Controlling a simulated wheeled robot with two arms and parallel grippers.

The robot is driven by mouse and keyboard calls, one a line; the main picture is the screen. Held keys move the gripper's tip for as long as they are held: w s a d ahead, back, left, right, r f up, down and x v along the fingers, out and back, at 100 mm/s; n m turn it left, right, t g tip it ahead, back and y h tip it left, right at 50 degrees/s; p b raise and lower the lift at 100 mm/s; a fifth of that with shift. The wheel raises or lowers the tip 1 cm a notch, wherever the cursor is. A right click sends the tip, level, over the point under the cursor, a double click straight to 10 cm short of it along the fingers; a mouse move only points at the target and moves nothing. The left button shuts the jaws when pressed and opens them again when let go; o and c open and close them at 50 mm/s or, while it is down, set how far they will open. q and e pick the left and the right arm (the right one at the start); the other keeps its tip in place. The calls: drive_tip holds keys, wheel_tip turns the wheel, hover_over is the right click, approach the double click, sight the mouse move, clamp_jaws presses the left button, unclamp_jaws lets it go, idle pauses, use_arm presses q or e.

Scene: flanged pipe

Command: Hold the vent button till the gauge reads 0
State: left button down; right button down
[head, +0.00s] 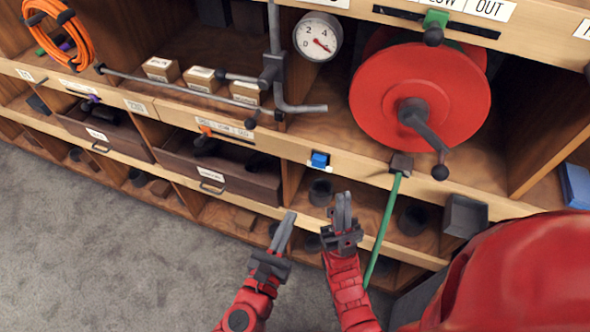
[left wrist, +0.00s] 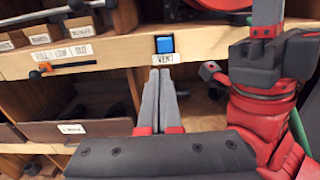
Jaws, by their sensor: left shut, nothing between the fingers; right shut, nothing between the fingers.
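The blue vent button (head: 319,160) sits on the front edge of the wooden shelf; in the left wrist view the button (left wrist: 165,45) is above a label reading VENT. The round white gauge (head: 317,36) has a red needle pointing to the lower right, past the 4, not at 0. My left gripper (head: 290,216) is shut and empty, below and apart from the button; its fingers (left wrist: 162,85) point up toward it in the left wrist view. My right gripper (head: 343,198) is shut and empty, below and slightly right of the button, also apart from it.
A grey pipe with a bent end (head: 300,107) is beside the gauge. A red reel with a crank (head: 420,98) stands to the right. A green rod (head: 385,225) hangs from the shelf edge right of my right gripper. Drawers (head: 220,170) are at left.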

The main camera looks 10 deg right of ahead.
use_arm(q)
drive_tip(key=shift+w+d+f, duration=0.1)
drive_tip(key=shift+w, duration=0.05)
drive_tip(key=b, duration=0.5)
approach(314, 164)
drive_tip(key=x, duration=0.2)
drive_tip(key=p+x, duration=0.1)
drive_tip(key=x, duration=0.1)
drive_tip(key=p+x, duration=0.1)
drive_tip(key=x, duration=0.1)
drive_tip(key=shift+w+r, duration=0.15)
drive_tip(key=shift+r, duration=0.15)
drive_tip(key=shift+w+d+f, duration=0.15)
drive_tip(key=shift+w+d, duration=0.05)
drive_tip(key=shift+w, duration=0.05)
